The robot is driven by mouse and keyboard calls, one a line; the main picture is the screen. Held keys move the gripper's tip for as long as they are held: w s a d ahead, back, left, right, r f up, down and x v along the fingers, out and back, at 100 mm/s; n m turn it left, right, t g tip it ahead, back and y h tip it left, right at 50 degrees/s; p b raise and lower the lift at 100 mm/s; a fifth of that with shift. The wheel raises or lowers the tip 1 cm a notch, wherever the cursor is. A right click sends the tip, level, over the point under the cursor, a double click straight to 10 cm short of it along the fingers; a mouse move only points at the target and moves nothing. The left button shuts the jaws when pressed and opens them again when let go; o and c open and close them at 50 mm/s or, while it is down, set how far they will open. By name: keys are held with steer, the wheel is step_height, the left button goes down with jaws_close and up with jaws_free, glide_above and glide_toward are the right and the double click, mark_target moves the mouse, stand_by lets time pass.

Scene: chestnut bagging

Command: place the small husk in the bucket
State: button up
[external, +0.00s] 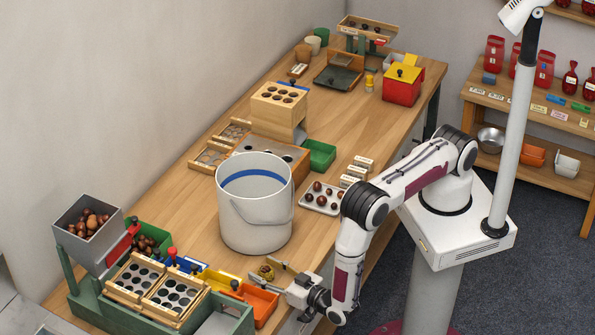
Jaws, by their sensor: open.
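The small husk (266,271) is a round brownish-yellow thing near the front edge of the table, just below the bucket in the picture. The bucket (254,215) is a large white pail with a blue band inside and a wire handle; it stands upright, and I cannot see its bottom. My gripper (268,272) is open and low over the table, pointing left. Its fingers reach to either side of the husk. I cannot tell whether either finger touches it.
An orange tray (261,304) and a yellow tray (221,282) lie close to my gripper. A green sorting stand (90,306) with a grey chestnut hopper (88,230) is at the lower left. A white tray of chestnuts (321,198) sits right of the bucket.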

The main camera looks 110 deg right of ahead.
steer(key=shift+a, duration=0.1)
steer(key=v, duration=1.1)
steer(key=shift+s+a+r, duration=0.2)
steer(key=shift+s, duration=0.15)
steer(key=shift+o, duration=0.6)
steer(key=shift+r, duration=0.1)
